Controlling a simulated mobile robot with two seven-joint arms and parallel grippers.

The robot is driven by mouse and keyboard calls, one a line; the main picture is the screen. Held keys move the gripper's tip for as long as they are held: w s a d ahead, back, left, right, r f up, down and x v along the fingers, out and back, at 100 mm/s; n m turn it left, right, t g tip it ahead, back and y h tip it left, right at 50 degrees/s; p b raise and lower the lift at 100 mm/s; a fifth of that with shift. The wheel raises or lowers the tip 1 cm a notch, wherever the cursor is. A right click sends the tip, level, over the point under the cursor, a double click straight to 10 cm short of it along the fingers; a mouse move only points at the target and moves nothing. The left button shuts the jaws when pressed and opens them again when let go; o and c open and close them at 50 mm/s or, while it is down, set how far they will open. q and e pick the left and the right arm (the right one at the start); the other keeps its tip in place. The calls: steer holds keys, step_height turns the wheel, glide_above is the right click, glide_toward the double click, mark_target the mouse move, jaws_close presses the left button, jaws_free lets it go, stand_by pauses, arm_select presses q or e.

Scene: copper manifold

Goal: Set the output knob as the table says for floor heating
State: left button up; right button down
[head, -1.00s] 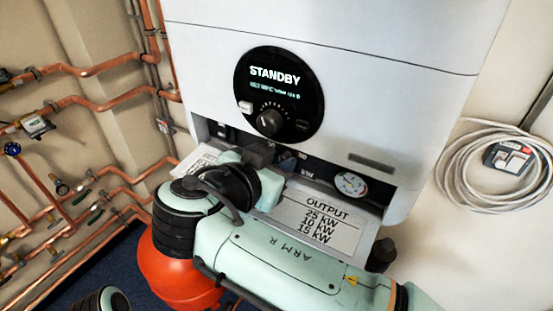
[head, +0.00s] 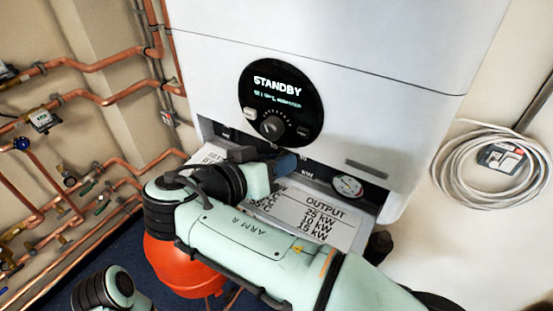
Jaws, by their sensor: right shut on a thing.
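The white boiler has a dark recessed control strip (head: 317,171) along its lower front. My right gripper (head: 268,158) is at this strip, shut on a knob that its fingers and wrist mostly hide. I take it for the output knob, but its pointer and most of its scale cannot be read. The printed table (head: 297,212) lies on the flap below. Its OUTPUT column reads 25 kW, 10 kW and 15 kW. My right arm covers most of the row names, including any floor heating row. My left gripper is out of view.
The round display (head: 280,103) reads STANDBY, with a dial (head: 272,127) below the text. A pressure gauge (head: 348,186) sits right of the knob. A red vessel (head: 180,268) is below my arm. Copper pipes (head: 100,97) run left; a coiled cable (head: 448,180) hangs right.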

stand_by(0.3)
steer(key=c, duration=0.8)
jaws_free()
steer(key=v, duration=1.3)
steer(key=shift+s+a+p, duration=0.1)
steer(key=shift+s+p, duration=0.1)
steer(key=shift+p, duration=0.15)
